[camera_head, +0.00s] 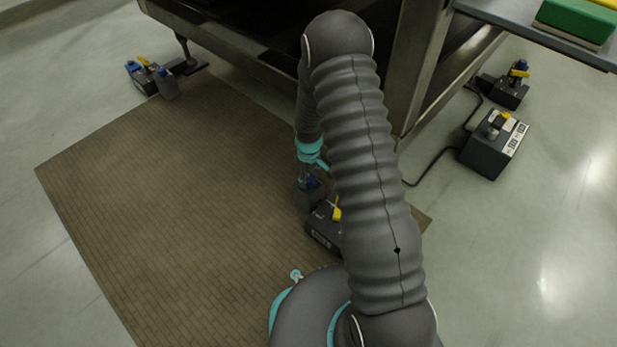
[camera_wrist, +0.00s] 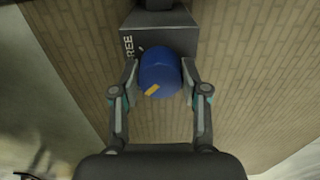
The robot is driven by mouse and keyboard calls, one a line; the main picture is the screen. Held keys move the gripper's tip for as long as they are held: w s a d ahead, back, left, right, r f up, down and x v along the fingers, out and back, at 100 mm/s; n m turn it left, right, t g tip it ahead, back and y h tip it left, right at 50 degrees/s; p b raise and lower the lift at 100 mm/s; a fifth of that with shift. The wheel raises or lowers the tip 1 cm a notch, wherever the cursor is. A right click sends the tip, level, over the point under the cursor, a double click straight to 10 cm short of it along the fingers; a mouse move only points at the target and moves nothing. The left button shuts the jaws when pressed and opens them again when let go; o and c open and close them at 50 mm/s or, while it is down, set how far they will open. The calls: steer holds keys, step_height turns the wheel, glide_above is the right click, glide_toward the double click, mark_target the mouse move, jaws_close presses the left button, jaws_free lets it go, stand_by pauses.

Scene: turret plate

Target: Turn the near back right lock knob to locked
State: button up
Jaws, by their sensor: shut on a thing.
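The near lock knob (camera_wrist: 159,72) is a round blue knob with a short yellow mark on its lower left, seen from above in the wrist view. My gripper (camera_wrist: 160,82) is shut on it, one finger on each side. The knob stands on a dark grey block (camera_wrist: 158,42) with white lettering that reads "REE" at its left edge; the rest of the lettering is hidden. In the head view my gripper (camera_head: 310,172) reaches down to this blue knob (camera_head: 313,183).
A brown mat (camera_head: 180,200) covers the floor around the block. A dark machine (camera_head: 250,40) stands behind. Another knob unit (camera_head: 155,78) is at the far left. At the right are a grey box (camera_head: 493,145) with a cable and a further unit (camera_head: 508,88). A shelf (camera_head: 540,35) holds a green block.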

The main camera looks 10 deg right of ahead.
mark_target(309, 178)
steer(key=shift+s, duration=0.15)
steer(key=o, duration=1.1)
steer(key=shift+o, duration=0.2)
step_height(309, 178, up, 12)
stand_by(0.4)
